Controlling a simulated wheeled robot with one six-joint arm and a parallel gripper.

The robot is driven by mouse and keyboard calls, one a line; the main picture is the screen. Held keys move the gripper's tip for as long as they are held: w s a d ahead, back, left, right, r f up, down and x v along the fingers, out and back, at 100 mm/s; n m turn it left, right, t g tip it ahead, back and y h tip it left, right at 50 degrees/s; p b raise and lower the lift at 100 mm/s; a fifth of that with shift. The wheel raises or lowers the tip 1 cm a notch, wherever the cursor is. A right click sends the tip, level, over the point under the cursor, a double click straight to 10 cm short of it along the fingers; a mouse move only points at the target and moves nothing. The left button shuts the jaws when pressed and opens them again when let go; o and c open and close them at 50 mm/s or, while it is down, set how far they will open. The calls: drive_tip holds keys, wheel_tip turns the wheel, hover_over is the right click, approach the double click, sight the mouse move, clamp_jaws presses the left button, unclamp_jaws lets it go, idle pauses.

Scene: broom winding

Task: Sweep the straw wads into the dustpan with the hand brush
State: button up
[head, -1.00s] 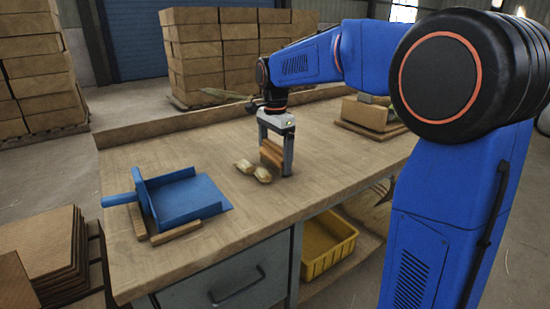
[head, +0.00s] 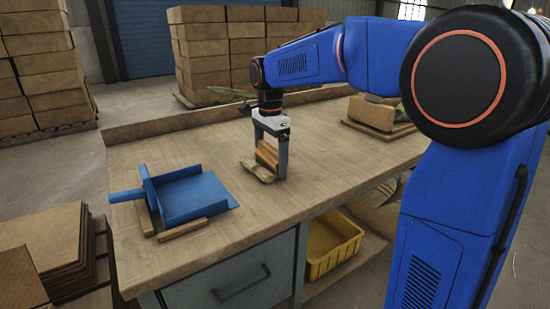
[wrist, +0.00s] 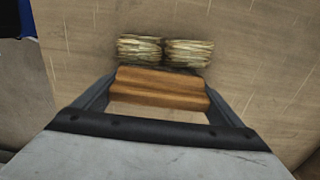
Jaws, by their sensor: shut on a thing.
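My gripper (head: 269,172) is shut on the hand brush (head: 266,153), just above the bench top. Its brown wooden block (wrist: 160,88) spans between the fingers in the wrist view. Two pale straw wads (head: 257,172) lie close against the brush's left side, partly hidden by it in the head view. In the wrist view the left wad (wrist: 139,49) and the right wad (wrist: 188,53) sit side by side just beyond the block; I cannot tell if they touch it. The blue dustpan (head: 195,198) lies left of them, its open edge facing the brush across bare wood.
Wooden strips (head: 183,229) border the dustpan. The wooden bench (head: 330,150) is clear between wads and dustpan. A raised board (head: 160,126) runs along its back edge. Boxes (head: 372,112) sit at the bench's right end. A yellow bin (head: 333,248) is below on a shelf.

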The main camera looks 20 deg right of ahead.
drive_tip(key=shift+s+a, duration=0.5)
drive_tip(key=shift+a, duration=1)
drive_tip(key=shift+s+a, duration=0.5)
drive_tip(key=shift+a, duration=1.05)
drive_tip(key=shift+s+a, duration=0.5)
drive_tip(key=shift+a, duration=1)
drive_tip(key=shift+s+a+r, duration=0.1)
drive_tip(key=shift+s+a, duration=0.15)
drive_tip(key=shift+a, duration=0.55)
drive_tip(key=shift+s+a, duration=0.3)
drive_tip(key=shift+a, duration=0.55)
drive_tip(key=shift+s+a+r, duration=0.1)
drive_tip(key=shift+s+a, duration=0.15)
drive_tip(key=shift+a, duration=0.55)
drive_tip(key=shift+s+a, duration=0.35)
drive_tip(key=shift+a, duration=0.75)
drive_tip(key=shift+s+a, duration=0.35)
drive_tip(key=shift+a, duration=0.75)
drive_tip(key=shift+s+a, duration=0.35)
drive_tip(key=shift+a, duration=0.75)
drive_tip(key=shift+d+r, duration=0.15)
drive_tip(key=shift+r, duration=0.05)
drive_tip(key=shift+w+d+r, duration=0.2)
drive_tip(key=shift+d+r, duration=0.25)
